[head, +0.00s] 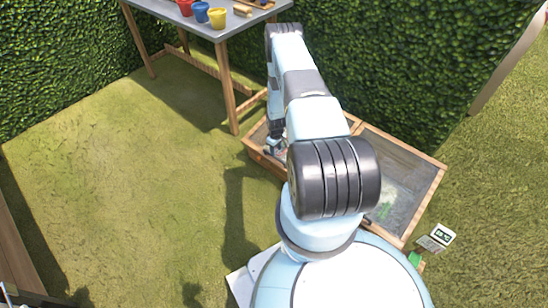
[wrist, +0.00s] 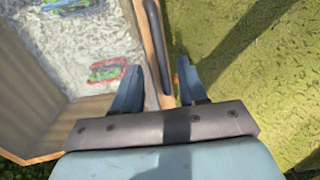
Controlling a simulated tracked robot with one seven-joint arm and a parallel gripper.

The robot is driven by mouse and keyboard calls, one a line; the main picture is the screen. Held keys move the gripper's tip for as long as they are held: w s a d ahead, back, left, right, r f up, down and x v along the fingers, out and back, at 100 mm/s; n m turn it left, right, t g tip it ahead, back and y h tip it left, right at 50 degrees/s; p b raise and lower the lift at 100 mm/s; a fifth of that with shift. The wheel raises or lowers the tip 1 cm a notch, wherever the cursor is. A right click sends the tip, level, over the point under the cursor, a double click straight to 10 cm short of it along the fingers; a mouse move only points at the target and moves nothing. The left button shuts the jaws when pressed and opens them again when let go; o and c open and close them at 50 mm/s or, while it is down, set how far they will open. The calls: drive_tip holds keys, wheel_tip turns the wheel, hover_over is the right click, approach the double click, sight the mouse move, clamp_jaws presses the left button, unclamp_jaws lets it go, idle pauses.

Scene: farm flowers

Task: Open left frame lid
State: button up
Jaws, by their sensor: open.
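The wooden garden frame stands on the grass against the hedge in the head view, with two glazed sections side by side. The left section (head: 256,155) is mostly hidden behind my arm. My gripper (head: 275,147) is over its front edge, pointing down. In the wrist view my gripper (wrist: 157,85) is open, with a dark bar handle (wrist: 156,45) between its fingers, along the wooden rim (wrist: 138,22). I cannot tell whether either finger touches the handle. The left lid looks shut, but its pane is hard to make out.
The right section's glazed lid (head: 410,155) lies shut. A grey table (head: 225,20) with red, blue and yellow pots stands at the back left. The grass (head: 110,180) on the left is clear.

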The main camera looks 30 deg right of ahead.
drive_tip(key=shift+f, duration=2.95)
drive_tip(key=shift+c, duration=0.4)
clamp_jaws()
